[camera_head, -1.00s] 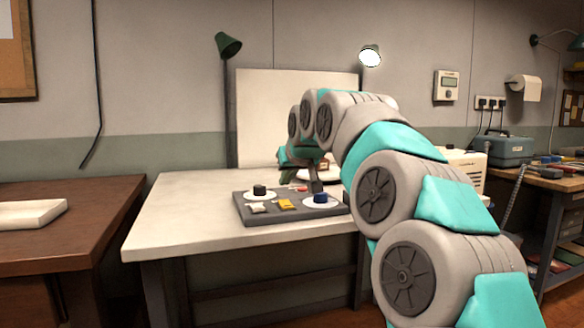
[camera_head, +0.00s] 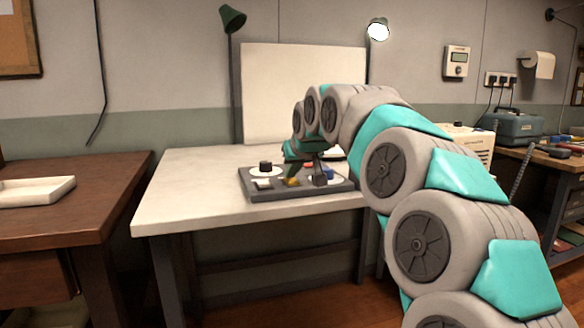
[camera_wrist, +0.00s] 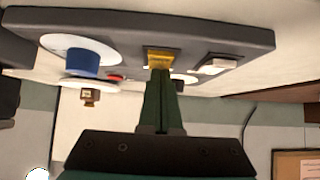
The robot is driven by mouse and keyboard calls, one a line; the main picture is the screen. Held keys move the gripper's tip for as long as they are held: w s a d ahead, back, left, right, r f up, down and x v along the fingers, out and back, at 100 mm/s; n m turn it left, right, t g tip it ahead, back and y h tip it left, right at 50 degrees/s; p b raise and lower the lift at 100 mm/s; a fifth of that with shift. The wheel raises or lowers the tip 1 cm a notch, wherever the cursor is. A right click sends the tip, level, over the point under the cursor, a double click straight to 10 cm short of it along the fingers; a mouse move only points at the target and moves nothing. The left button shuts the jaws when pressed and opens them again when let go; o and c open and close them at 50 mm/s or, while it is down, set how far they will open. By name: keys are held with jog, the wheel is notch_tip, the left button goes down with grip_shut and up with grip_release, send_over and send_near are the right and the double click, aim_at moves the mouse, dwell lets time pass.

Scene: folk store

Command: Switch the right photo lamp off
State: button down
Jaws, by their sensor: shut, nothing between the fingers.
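The right photo lamp (camera_head: 378,30) glows white on its stand behind the table. The left photo lamp (camera_head: 232,18) is dark. A dark grey control box (camera_head: 270,191) lies on the pale table, with a blue knob (camera_head: 329,174), a black knob (camera_head: 265,167), a yellow switch (camera_head: 291,182) and a white switch (camera_head: 264,183). My gripper (camera_wrist: 160,72) is shut and empty, its green fingertips at the yellow switch (camera_wrist: 158,55) in the wrist view. They overlap the switch's edge; I cannot tell if they press it. The blue knob (camera_wrist: 84,62) is left of them there.
A white backdrop panel (camera_head: 290,90) stands behind the pale table (camera_head: 185,195). A brown table (camera_head: 75,215) with a white tray (camera_head: 35,190) is at the left. A workbench (camera_head: 560,160) with a teal case is at the right. The pale table's front left is clear.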

jog(key=shift+f, duration=0.1)
jog(key=shift+w, duration=0.2)
jog(key=shift+w+a+p, duration=0.25)
jog(key=shift+w+p, duration=0.15)
jog(key=shift+w, duration=0.2)
jog(key=shift+r, duration=0.25)
jog(key=shift+r, duration=0.3)
notch_tip(320, 180, up, 4)
jog(key=shift+w+r+p, duration=0.1)
jog(key=shift+w+p, duration=0.05)
jog(key=shift+p, duration=0.5)
jog(key=r+v, duration=0.1)
jog(key=v, duration=0.8)
jog(key=shift+w+a+b, duration=0.15)
jog(key=shift+w+b, duration=0.2)
jog(key=shift+b, duration=0.1)
